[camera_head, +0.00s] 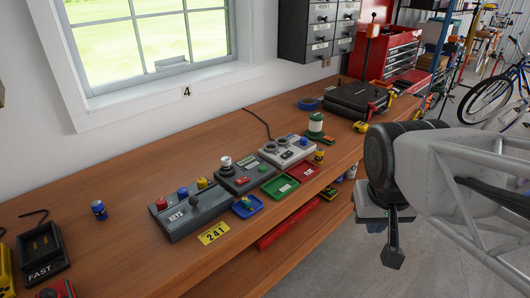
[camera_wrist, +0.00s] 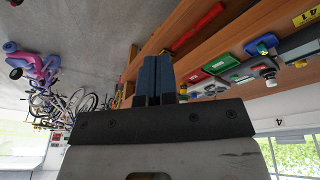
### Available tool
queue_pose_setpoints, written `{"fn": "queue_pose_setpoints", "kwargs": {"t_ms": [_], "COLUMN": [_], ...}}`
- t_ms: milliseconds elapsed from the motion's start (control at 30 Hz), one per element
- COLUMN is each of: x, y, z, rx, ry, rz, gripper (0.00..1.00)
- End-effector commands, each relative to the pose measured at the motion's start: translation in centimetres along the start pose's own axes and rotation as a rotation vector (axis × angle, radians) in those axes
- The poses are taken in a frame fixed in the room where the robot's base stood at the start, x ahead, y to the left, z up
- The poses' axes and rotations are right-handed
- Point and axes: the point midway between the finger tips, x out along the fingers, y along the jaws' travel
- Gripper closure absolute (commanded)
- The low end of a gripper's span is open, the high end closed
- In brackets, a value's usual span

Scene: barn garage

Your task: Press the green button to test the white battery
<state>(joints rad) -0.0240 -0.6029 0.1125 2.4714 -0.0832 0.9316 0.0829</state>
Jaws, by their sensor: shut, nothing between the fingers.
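On the workbench, a light grey box (camera_head: 288,151) has two round dark fittings and a blue knob. A dark grey box (camera_head: 246,174) to its left carries a pale upright cylinder (camera_head: 225,163) and a red label. I cannot tell whether the cylinder is the white battery. A green and white round object (camera_head: 315,124) stands behind the light grey box; I cannot tell whether it is the green button. My gripper (camera_head: 392,252) is right of the bench, over the floor, apart from all of these. Its fingers (camera_wrist: 158,78) are together and empty in the wrist view.
Blue (camera_head: 247,208), green (camera_head: 280,188) and red (camera_head: 304,172) trays line the bench's front. A small yellow cylinder (camera_head: 319,156) stands near the red tray. A black case (camera_head: 357,97) lies farther back.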

Motion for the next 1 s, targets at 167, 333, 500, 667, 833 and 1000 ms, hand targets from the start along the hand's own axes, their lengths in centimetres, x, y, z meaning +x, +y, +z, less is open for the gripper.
{"fn": "queue_pose_setpoints", "kwargs": {"t_ms": [167,333,500,667,833,1000], "x": [0.3,1.0,2.1,3.5,5.2,7.3], "y": [-0.5,-1.6,-3.5,-5.9,-9.1,-12.8], "z": [-4.3,-9.6,-15.0,-19.9,-24.6,-28.8], "rx": [-0.019,-0.042,-0.068,-0.094,-0.125,-0.158], "ry": [0.004,0.028,0.065,0.111,0.167,0.228], "rz": [0.066,0.143,0.216,0.275,0.325,0.365], "gripper": [1.0,1.0,1.0,1.0,1.0,1.0]}}
